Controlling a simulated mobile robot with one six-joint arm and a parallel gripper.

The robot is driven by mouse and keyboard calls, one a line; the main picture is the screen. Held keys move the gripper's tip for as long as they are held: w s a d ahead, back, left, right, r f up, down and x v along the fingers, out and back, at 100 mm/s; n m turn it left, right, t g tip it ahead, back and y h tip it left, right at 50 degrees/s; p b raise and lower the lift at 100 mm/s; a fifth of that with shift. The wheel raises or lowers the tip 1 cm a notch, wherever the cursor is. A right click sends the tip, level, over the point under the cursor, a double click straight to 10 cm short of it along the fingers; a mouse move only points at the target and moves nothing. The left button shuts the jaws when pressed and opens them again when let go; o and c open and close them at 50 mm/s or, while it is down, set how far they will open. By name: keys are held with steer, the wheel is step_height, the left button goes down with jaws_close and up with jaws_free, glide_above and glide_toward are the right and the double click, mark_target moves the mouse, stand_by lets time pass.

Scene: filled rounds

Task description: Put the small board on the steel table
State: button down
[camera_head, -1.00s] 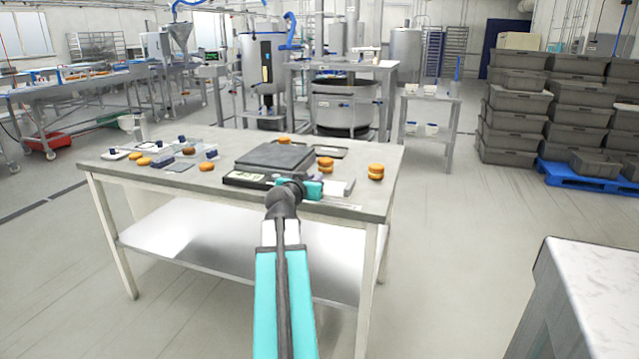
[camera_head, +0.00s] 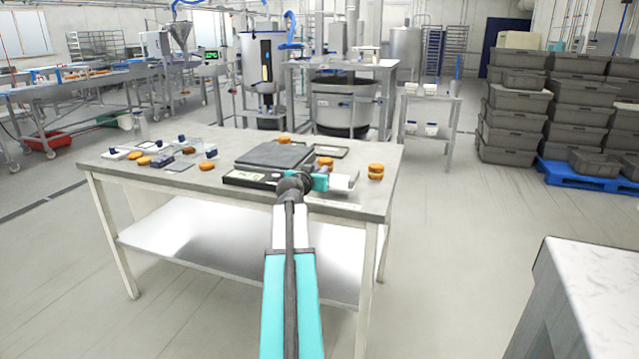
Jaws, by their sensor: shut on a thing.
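The steel table (camera_head: 225,140) stands in front of me, with a grey top, pale legs and a lower shelf. My gripper (camera_head: 345,182) is over its front right part, just right of the scale. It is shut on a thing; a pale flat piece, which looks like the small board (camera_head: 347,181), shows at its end. The fingertips and the exact grip are too small to make out. I cannot tell whether the piece touches the table top.
A dark scale (camera_head: 275,156) stands behind my wrist. Stacked orange rounds (camera_head: 376,172) stand to the right, and others (camera_head: 325,163) just behind my gripper. Small items crowd the table's left. A marbled worktop (camera_head: 610,290) is at the lower right. Grey crates (camera_head: 515,115) stand beyond.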

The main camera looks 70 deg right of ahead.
steer(key=shift+f, duration=1.75)
steer(key=shift+f+b, duration=0.15)
steer(key=shift+b, duration=0.2)
steer(key=c, duration=1.7)
jaws_free()
steer(key=shift+c, duration=0.2)
steer(key=shift+r+p, duration=0.25)
steer(key=shift+p, duration=0.05)
steer(key=shift+a+r, duration=0.1)
steer(key=shift+a, duration=1)
steer(key=a+r, duration=0.2)
steer(key=a, duration=0.7)
steer(key=shift+s+a, duration=0.3)
